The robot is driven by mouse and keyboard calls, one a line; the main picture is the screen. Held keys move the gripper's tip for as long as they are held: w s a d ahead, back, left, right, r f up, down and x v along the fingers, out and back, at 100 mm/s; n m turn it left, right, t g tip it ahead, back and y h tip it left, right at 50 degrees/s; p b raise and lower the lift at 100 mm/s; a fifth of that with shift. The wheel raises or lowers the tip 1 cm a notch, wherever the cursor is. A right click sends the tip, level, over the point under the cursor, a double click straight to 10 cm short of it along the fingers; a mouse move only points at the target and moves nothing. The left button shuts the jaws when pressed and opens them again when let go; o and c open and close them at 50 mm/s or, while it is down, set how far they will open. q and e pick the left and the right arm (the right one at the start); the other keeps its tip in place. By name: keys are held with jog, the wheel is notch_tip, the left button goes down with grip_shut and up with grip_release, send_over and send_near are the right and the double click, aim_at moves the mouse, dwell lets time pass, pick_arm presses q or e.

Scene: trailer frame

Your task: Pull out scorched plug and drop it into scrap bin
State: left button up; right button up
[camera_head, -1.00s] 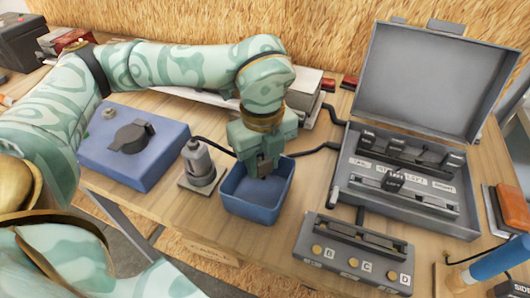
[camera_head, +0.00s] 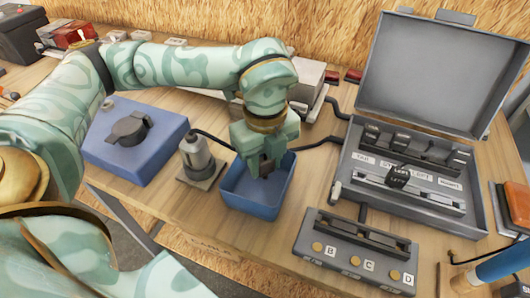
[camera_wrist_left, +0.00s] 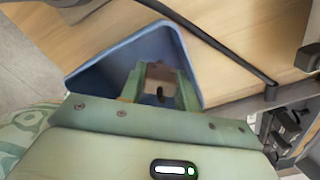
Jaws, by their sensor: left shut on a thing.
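The blue open bin (camera_head: 257,205) stands on the wooden bench in the middle of the head view. My left gripper (camera_head: 265,171) points down into the bin's opening. It is shut on a small dark brown thing, which seems to be the scorched plug (camera_wrist_left: 162,80); in the wrist view it shows between the fingers with a dark spot in it. The bin's wall (camera_wrist_left: 118,58) surrounds the fingertips there. The gripper hides part of the bin's inside, and I cannot tell whether the plug touches the floor of it. My right gripper is not in view.
A grey cylindrical device (camera_head: 196,155) on a plate stands just left of the bin. A blue box (camera_head: 150,158) is farther left. A grey open case (camera_head: 460,215) with labelled plugs and a lettered socket strip (camera_head: 350,255) are at the right. Black cables cross behind the bin.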

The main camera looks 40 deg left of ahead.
pick_arm(q)
jog(key=o, duration=1.4)
jog(key=shift+r, duration=0.1)
jog(key=shift+r+p, duration=2.7)
jog(key=shift+r, duration=0.75)
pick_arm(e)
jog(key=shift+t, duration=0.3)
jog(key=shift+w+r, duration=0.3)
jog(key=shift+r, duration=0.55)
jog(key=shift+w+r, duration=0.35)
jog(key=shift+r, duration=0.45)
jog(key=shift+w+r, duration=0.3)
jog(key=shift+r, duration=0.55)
